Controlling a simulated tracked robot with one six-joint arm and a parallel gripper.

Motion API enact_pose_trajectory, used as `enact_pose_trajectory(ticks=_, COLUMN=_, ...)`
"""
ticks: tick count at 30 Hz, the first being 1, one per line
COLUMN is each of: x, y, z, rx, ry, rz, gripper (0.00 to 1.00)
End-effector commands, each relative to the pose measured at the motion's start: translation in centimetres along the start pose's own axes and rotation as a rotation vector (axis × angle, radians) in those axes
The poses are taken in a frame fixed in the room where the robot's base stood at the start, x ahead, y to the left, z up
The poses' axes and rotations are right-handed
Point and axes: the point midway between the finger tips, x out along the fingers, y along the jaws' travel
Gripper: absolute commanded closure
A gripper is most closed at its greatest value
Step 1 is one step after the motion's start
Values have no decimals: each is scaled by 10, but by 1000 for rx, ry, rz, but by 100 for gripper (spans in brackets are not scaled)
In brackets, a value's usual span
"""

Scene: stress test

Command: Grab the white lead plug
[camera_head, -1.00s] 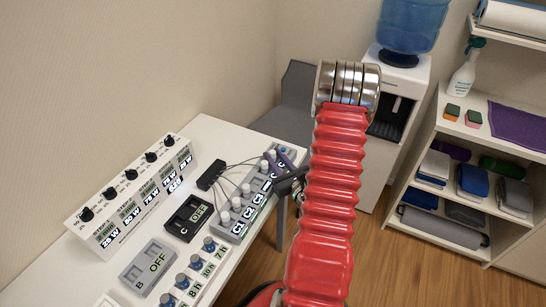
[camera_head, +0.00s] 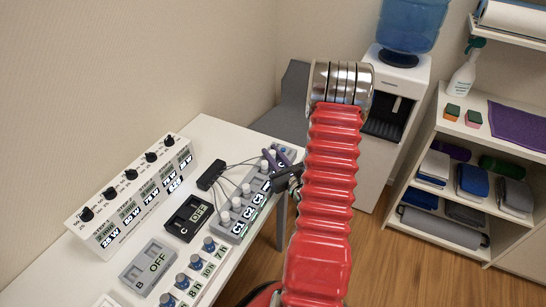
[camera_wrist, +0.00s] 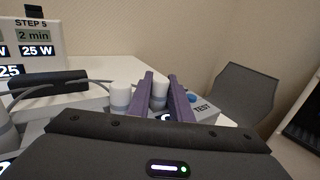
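Several white lead plugs stand upright in a row on a grey socket strip (camera_head: 233,231) marked C1, C2, C3 and on, some with thin grey leads. In the wrist view, one white lead plug (camera_wrist: 160,92) with a grey lower band stands between the two purple fingers of my gripper (camera_wrist: 164,84). The fingers are apart, one on each side of it; whether they touch it is unclear. Another white plug (camera_wrist: 120,96) stands just left of the fingers. In the head view, my gripper (camera_head: 284,156) is at the strip's far end, partly hidden by my red arm.
The white table (camera_head: 222,137) also holds a dial box (camera_head: 130,195), a black hub (camera_head: 210,174), a black C unit (camera_head: 187,218) and a grey B unit (camera_head: 148,266). In the wrist view, a TEST label and blue button (camera_wrist: 192,98) are right of the fingers. A grey chair (camera_wrist: 243,97) stands beyond.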

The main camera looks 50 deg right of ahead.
Motion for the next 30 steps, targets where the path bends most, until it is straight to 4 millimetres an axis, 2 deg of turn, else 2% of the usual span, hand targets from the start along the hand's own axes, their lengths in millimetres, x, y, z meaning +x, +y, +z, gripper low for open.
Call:
enact_pose_trajectory(ticks=3, x=0, y=0, z=0, rx=0, ry=0, rz=0, gripper=100)
enact_pose_trajectory(ticks=17, x=0, y=0, z=6, rx=0, ry=-1, rz=0, gripper=100)
enact_pose_trajectory(ticks=23, x=0, y=0, z=24, rx=-3, ry=-3, rz=0, gripper=100)
enact_pose_trajectory(ticks=30, x=0, y=0, z=56, rx=-2, ry=-4, rz=0, gripper=100)
